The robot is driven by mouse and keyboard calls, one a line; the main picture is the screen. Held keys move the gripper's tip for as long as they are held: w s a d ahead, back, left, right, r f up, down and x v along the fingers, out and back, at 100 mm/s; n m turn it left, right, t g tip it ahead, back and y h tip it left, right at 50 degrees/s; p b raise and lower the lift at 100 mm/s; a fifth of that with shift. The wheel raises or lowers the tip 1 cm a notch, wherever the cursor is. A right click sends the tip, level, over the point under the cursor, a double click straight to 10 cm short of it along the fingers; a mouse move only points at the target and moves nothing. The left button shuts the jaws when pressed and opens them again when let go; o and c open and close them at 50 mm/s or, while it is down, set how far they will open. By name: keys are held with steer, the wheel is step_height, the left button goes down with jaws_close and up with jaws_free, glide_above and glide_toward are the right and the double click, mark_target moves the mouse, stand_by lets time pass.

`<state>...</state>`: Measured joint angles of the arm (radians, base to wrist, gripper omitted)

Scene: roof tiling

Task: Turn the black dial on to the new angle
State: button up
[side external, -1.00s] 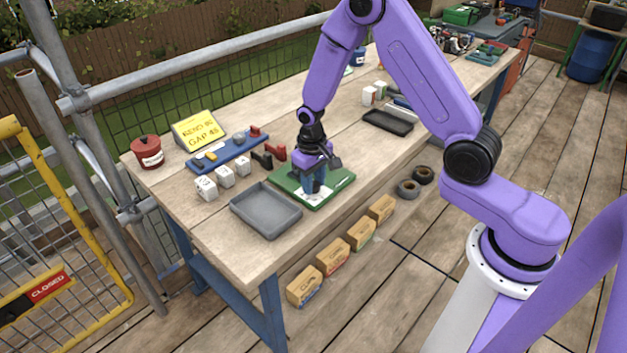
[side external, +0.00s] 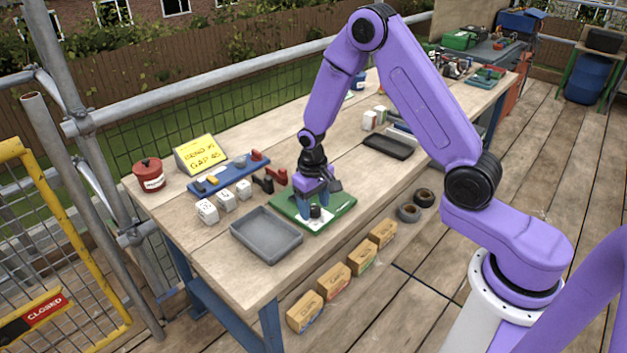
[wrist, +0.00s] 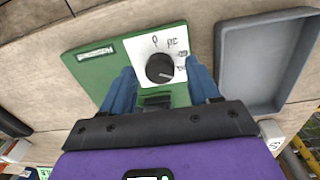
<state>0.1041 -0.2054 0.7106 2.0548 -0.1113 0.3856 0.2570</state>
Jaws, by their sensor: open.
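The black dial (wrist: 159,68) sits on a white marked plate (wrist: 146,45) on a green board (wrist: 95,71). In the side view the dial (side external: 315,211) shows just below the fingers, on the green board (side external: 338,208). My gripper (wrist: 163,85) is open, with one blue finger on each side in the wrist view. In the side view my gripper (side external: 315,208) is low over the board and the dial shows between or in front of its fingers. I see no finger closed on the dial. Part of the plate's marks is hidden by the right finger.
A grey tray (side external: 250,247) lies beside the board. White blocks (side external: 207,211), a blue rack (side external: 229,177), a yellow sign (side external: 201,155) and a red tin (side external: 149,174) stand to the left. A dark tray (side external: 389,146) lies farther right, with bare bench between.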

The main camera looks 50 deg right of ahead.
mark_target(312, 210)
step_height(312, 210, up, 17)
steer(key=shift+a, duration=0.4)
steer(key=s+a+r+n, duration=0.1)
steer(key=s+a+n, duration=0.2)
steer(key=s, duration=0.4)
steer(key=s+a+r+n, duration=0.1)
steer(key=s+a+n, duration=0.25)
steer(key=s, duration=0.25)
steer(key=s+d+n, duration=0.3)
steer(key=s+n, duration=0.3)
steer(key=s, duration=1.1)
steer(key=shift+f+n+y, duration=0.15)
steer(key=shift+n+y, duration=0.2)
steer(key=shift+y, duration=0.05)
